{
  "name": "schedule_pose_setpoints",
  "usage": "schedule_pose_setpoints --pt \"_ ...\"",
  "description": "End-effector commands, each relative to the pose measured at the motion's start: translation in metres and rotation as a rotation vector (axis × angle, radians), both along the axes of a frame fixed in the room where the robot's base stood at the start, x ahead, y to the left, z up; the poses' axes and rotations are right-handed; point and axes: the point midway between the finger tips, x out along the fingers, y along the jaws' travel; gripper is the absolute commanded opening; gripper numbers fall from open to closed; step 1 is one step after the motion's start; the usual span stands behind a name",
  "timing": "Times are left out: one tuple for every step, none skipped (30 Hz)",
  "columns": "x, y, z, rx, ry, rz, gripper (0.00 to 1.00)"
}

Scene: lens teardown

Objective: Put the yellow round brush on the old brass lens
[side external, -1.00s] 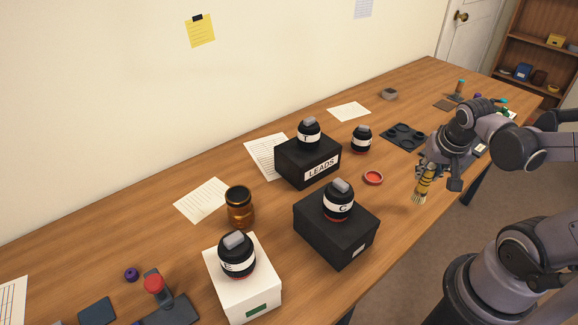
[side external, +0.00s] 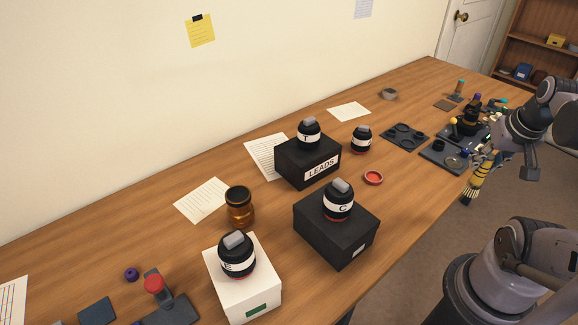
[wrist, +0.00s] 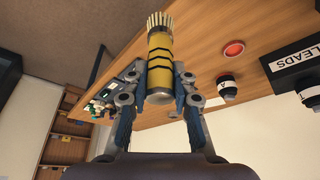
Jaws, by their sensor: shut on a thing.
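My gripper (side external: 488,160) is shut on the yellow round brush (side external: 475,182), around its handle. The brush is yellow with black bands and pale bristles, which point downward in the side view. It hangs near the table's front edge at the right. In the wrist view the brush (wrist: 159,62) sits between both fingers, bristles away from the palm. A brass-brown cylinder (side external: 239,208) with a dark top, which looks like the old brass lens, stands upright on the table left of the black boxes, well apart from my gripper.
Black-capped jars stand on the LEADS box (side external: 308,163), a second black box (side external: 337,229) and a white box (side external: 243,280). A red ring (side external: 373,177) lies on the table. Dark trays (side external: 404,136) and a crowded work area lie at the right.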

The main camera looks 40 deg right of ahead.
Motion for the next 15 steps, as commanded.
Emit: schedule_pose_setpoints --pt "0.003 0.000 0.003 0.001 -0.001 0.013 0.00" --pt "0.006 0.000 0.005 0.001 -0.001 0.028 0.00" --pt "0.012 0.000 0.009 0.001 -0.001 0.052 0.00" --pt "0.017 0.000 0.012 0.001 -0.001 0.074 0.00" --pt "0.024 0.001 0.016 0.002 0.000 0.101 0.00" --pt "0.034 0.002 0.021 0.002 0.000 0.140 0.00" --pt "0.042 0.004 0.025 0.002 0.000 0.174 0.00" --pt "0.051 0.006 0.029 0.002 0.001 0.209 0.00" --pt "0.064 0.008 0.035 0.002 0.001 0.258 0.00" --pt "0.074 0.011 0.040 0.003 0.001 0.295 0.00" --pt "0.084 0.014 0.044 0.003 0.002 0.334 0.00" --pt "0.097 0.018 0.049 0.004 0.002 0.383 0.00" --pt "0.107 0.022 0.053 0.004 0.002 0.420 0.00" --pt "0.117 0.026 0.057 0.004 0.002 0.457 0.00" --pt "0.131 0.032 0.062 0.005 0.002 0.506 0.00"
